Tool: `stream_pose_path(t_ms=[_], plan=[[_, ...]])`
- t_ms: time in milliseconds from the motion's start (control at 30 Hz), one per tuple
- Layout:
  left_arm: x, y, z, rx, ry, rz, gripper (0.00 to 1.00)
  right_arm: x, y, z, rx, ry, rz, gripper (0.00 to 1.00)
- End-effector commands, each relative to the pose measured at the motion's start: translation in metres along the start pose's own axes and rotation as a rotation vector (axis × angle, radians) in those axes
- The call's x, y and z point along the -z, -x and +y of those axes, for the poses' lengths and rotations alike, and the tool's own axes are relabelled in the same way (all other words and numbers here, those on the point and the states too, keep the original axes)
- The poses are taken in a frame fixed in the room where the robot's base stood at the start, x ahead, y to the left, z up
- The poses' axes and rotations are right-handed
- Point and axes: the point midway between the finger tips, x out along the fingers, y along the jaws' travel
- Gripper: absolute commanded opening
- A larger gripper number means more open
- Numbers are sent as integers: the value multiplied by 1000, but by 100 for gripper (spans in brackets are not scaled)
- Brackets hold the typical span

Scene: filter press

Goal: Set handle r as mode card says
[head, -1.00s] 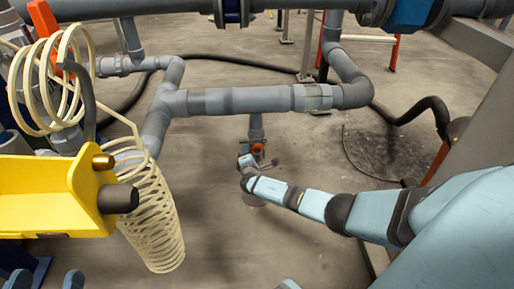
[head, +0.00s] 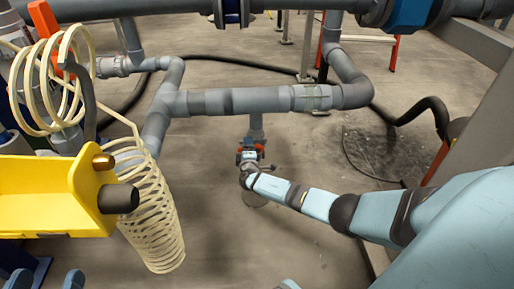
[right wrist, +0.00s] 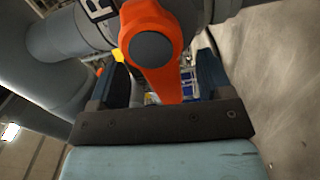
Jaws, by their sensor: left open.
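My left gripper (head: 47,281) shows only as two blue fingertips apart at the bottom left edge. I cannot make out a mode card.
A grey pipe (head: 260,101) runs across above the handle. A yellow bracket (head: 50,195) and a cream coiled hose (head: 155,220) stand at left. A black hose (head: 415,112) and a grey post (head: 480,110) are at right.

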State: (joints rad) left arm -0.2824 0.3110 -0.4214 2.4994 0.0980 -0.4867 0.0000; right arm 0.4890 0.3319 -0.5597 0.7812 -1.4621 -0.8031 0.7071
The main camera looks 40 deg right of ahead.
Motion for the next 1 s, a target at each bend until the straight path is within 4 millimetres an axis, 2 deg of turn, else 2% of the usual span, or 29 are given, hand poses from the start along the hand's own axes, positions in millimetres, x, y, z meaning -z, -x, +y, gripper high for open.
stream_pose_path(t_ms=[167, 367, 600, 1000], plan=[[-1, -1, 1, -1, 3, -6, 72, 0, 4, -1, 2, 1, 1, 72], [1, -3, 4, -5, 17, -31, 72, 0, 33, 0, 4, 2, 2, 72], [16, -4, 4, -3, 23, -20, 72, 0, 64, 0, 2, 1, 1, 72], [19, -4, 0, -1, 7, -14, 72, 0, 71, -1, 1, 2, 0, 72]])
